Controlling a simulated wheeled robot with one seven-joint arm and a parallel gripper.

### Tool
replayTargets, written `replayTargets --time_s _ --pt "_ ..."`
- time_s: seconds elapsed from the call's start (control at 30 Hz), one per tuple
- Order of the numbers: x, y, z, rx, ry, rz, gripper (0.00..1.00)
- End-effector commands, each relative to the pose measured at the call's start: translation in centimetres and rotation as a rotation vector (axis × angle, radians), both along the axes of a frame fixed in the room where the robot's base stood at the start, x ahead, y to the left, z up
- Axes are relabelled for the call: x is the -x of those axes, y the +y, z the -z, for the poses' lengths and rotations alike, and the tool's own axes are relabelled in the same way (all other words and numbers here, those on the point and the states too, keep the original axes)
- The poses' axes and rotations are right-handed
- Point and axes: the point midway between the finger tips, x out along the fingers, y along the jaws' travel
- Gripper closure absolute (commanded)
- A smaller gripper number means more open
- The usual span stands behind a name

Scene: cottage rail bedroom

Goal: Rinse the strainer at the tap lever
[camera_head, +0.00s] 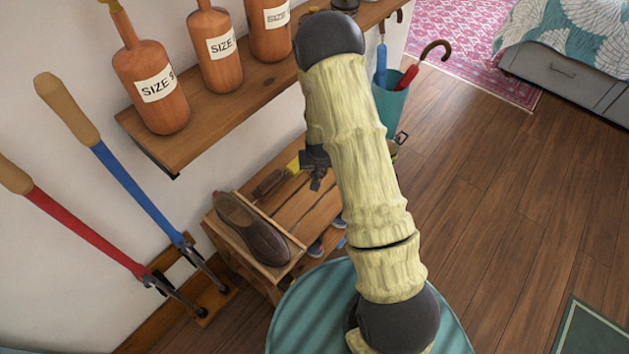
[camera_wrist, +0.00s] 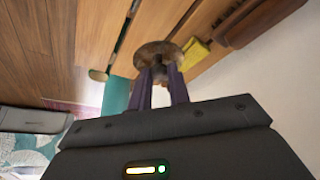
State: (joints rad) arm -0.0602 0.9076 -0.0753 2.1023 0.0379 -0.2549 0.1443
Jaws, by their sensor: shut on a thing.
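I cannot make out a strainer or a tap lever in either view. My gripper (camera_wrist: 162,75) is shut on a brown, rounded thing (camera_wrist: 153,49) at its fingertips in the wrist view; what it is I cannot tell. In the head view my gripper (camera_head: 316,168) is small and partly hidden by my arm, above the wooden shoe rack (camera_head: 316,205). A yellow thing (camera_wrist: 196,52) shows just beside the held thing in the wrist view.
A brown shoe (camera_head: 252,229) rests on the rack. Labelled orange bottles (camera_head: 152,87) stand on the wall shelf (camera_head: 212,105) above. Long-handled tools (camera_head: 118,172) lean at left. A teal stand (camera_head: 389,98) holds umbrellas. Wooden floor (camera_head: 510,190) is clear at right.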

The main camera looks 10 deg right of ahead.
Motion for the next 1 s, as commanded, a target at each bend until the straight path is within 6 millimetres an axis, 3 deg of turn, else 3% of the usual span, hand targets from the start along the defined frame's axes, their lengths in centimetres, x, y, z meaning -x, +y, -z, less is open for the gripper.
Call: replayTargets --time_s 0.1,0.2,0.53,0.8,1.0 --pt "0.1 0.0 2.7 0.0 0.003 0.0 1.0" --pt "0.0 0.0 3.6 0.0 0.001 0.0 1.0" --pt "0.0 0.0 3.8 0.0 0.0 0.0 1.0" --pt "0.0 0.0 7.1 0.0 0.002 0.0 1.0" --pt "0.0 0.0 7.4 0.0 -0.001 0.001 1.0"
